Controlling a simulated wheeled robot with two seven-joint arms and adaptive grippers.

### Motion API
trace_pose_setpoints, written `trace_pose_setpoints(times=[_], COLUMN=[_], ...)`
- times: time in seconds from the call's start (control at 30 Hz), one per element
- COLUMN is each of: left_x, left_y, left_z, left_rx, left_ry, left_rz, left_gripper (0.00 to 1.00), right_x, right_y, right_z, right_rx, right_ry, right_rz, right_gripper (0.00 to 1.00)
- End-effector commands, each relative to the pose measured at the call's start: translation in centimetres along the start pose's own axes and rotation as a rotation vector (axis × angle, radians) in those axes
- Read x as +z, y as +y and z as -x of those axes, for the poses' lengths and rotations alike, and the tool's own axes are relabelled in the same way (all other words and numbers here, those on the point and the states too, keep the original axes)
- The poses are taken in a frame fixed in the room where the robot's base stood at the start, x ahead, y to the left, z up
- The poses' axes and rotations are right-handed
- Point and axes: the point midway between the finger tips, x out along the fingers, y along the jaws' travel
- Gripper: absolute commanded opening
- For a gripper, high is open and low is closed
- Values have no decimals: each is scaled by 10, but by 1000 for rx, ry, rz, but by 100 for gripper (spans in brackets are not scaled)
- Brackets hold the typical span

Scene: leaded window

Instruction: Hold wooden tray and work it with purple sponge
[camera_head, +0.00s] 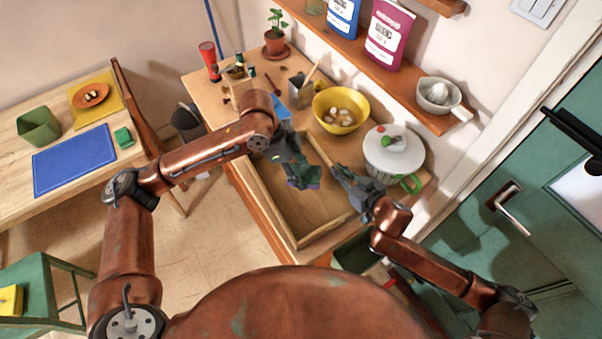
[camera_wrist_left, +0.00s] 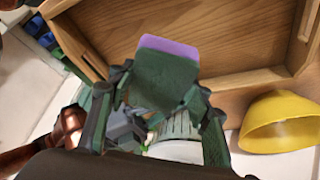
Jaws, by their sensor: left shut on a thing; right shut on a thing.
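The wooden tray (camera_head: 300,215) lies on the wooden counter, with its bare floor and raised rim showing. It also shows at the top of the left wrist view (camera_wrist_left: 225,28). My left gripper (camera_head: 299,177) is over the tray and shut on the purple sponge (camera_head: 315,184). In the left wrist view the sponge (camera_wrist_left: 165,75) shows a dark green face with a purple strip along its far edge. I cannot tell whether it touches the tray floor. My right gripper (camera_head: 343,177) is shut at the tray's right rim; its fingertips partly hide the rim there.
A yellow bowl (camera_head: 341,108) with pale pieces and a white lidded pot (camera_head: 395,150) stand behind and right of the tray. A wooden holder and a metal container (camera_head: 299,86) stand behind it. A shelf (camera_head: 400,75) runs along the wall above.

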Motion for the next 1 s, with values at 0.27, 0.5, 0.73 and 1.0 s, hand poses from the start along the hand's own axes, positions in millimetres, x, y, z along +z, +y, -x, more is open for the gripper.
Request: trace_pose_setpoints(times=[0.27,0.5,0.73,1.0], left_x=[0,0,0,0], left_y=[0,0,0,0], left_z=[0,0,0,0], left_rx=[0,-1,-1,-1], left_ry=[0,0,0,0], left_rz=[0,0,0,0], left_gripper=[26,26,26,26], right_x=[0,0,0,1], right_y=[0,0,0,0], right_z=[0,0,0,14], right_rx=[0,0,0,0], right_ry=[0,0,0,-1], right_rz=[0,0,0,0], right_gripper=[0,23,28,28])
